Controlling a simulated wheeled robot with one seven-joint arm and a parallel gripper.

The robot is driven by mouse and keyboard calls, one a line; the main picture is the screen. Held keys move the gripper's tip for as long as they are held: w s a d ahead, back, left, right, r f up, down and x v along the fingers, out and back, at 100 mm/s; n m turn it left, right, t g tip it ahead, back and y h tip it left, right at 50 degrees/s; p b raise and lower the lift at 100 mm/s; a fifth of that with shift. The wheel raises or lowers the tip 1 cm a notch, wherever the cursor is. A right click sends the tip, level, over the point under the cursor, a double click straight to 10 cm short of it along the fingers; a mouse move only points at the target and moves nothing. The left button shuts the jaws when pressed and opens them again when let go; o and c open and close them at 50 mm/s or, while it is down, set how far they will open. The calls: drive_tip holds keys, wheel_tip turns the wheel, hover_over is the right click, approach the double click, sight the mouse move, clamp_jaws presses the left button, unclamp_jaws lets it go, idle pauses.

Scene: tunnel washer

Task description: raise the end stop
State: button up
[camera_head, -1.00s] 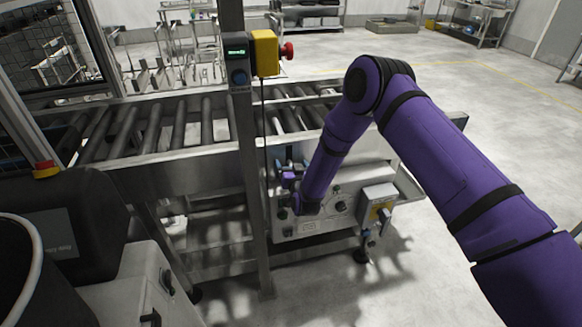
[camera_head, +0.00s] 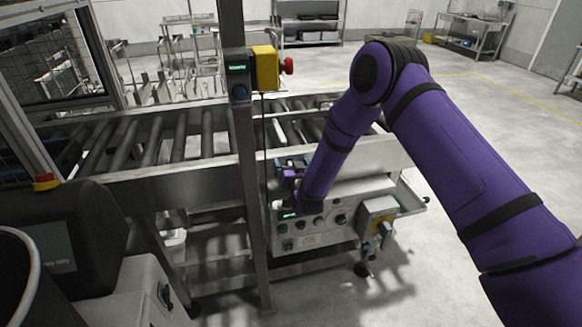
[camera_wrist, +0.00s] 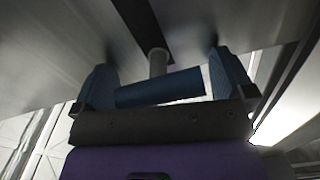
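A blue crossbar handle (camera_wrist: 160,88) on a short grey post (camera_wrist: 157,62) shows in the wrist view. The post goes up into a dark slot in a metal surface; I take this for the end stop's handle. My gripper (camera_wrist: 163,82) has one blue finger at each end of the bar. The fingers are spread wide, with the bar lying between them; whether they touch its ends is unclear. In the head view my gripper (camera_head: 290,166) is small, at the side of the roller conveyor (camera_head: 190,130), above the control panel. The stop itself is not distinguishable there.
The control panel (camera_head: 325,228) with knobs and a small display is just below my gripper. A grey switch box (camera_head: 377,218) is at its right. An upright post (camera_head: 250,190) carries a yellow box (camera_head: 265,68) with a red button. Open floor lies to the right.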

drive_tip(key=shift+s, duration=0.15)
drive_tip(key=v, duration=1)
drive_tip(key=shift+s, duration=0.25)
drive_tip(key=shift+d, duration=0.1)
drive_tip(key=w+d+r+g, duration=0.2)
drive_tip(key=d+r, duration=0.1)
drive_tip(key=r, duration=0.5)
drive_tip(key=w+d+r+g, duration=0.1)
drive_tip(key=w+d+r, duration=0.1)
drive_tip(key=r, duration=0.6)
drive_tip(key=s+d+r+n+g+h, duration=0.1)
drive_tip(key=s+d+r, duration=0.25)
drive_tip(key=r, duration=0.25)
drive_tip(key=s+d+r+g+h, duration=0.1)
drive_tip(key=s+d+r+g, duration=0.15)
drive_tip(key=d+r, duration=0.3)
drive_tip(key=s+d+r+g+h, duration=0.1)
drive_tip(key=s+d+r, duration=0.4)
drive_tip(key=s, duration=0.3)
drive_tip(key=s+d+r+g+h, duration=0.1)
drive_tip(key=s+d+r, duration=0.35)
drive_tip(key=s, duration=0.35)
drive_tip(key=s+d+m+g, duration=0.1)
drive_tip(key=s+d+g, duration=0.1)
drive_tip(key=s, duration=0.7)
drive_tip(key=s+d+r+m+g+h, duration=0.1)
drive_tip(key=s+d, duration=0.3)
drive_tip(key=s, duration=0.5)
drive_tip(key=shift+r+g, duration=0.25)
drive_tip(key=shift+g, duration=0.1)
